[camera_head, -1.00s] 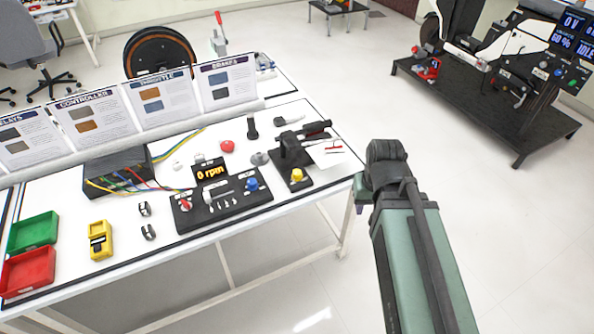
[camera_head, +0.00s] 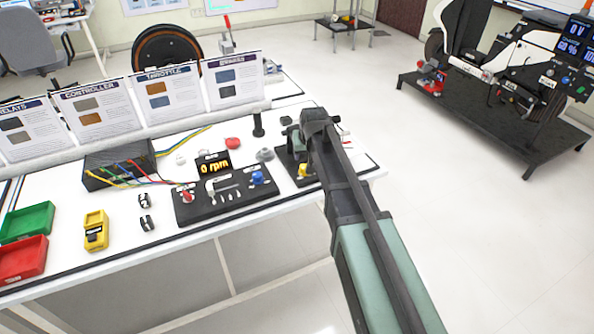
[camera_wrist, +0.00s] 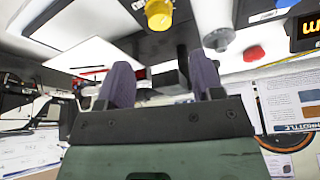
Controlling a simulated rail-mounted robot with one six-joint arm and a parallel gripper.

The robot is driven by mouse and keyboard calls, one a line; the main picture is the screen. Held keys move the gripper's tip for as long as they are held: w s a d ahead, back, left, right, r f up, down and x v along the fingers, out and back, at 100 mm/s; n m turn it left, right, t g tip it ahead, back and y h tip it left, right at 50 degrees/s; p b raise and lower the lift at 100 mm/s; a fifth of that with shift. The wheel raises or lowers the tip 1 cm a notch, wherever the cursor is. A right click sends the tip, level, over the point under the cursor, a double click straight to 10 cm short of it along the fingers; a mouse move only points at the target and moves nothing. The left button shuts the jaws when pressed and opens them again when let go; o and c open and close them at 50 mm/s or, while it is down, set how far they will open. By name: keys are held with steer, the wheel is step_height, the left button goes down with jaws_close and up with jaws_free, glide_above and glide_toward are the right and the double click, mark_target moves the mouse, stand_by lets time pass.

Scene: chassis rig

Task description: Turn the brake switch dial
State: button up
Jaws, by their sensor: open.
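A yellow dial (camera_head: 303,171) stands on a black base plate (camera_head: 289,168) at the right end of the bench; I take it for the brake switch dial, but its label is not readable. In the wrist view, the yellow dial (camera_wrist: 158,14) is at the top edge, apart from the fingers. My gripper (camera_wrist: 162,78) is open, its two dark purple fingers spread with nothing held between them. In the head view my arm hides the fingers and covers much of the brake unit. A dark block shows behind the fingers in the wrist view.
A black panel (camera_head: 222,196) with red and blue knobs and a "0 rpm" display (camera_head: 213,163) lies left of the base plate. A red button (camera_head: 233,143) and a black upright post (camera_head: 258,127) stand behind. Placards line the bench's back.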

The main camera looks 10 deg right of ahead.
mark_target(304, 167)
steer(key=b+x, duration=0.8)
steer(key=x, duration=0.2)
steer(key=shift+s+f+b, duration=0.1)
steer(key=shift+f+b, duration=0.1)
steer(key=shift+b, duration=0.15)
steer(key=shift+r, duration=0.15)
steer(key=shift+c, duration=0.2)
steer(key=c, duration=0.9)
steer(key=shift+m+h, duration=0.6)
steer(key=shift+m, duration=0.9)
steer(key=o, duration=0.9)
steer(key=shift+a, duration=0.1)
steer(key=shift+o, duration=0.2)
steer(key=shift+r, duration=0.1)
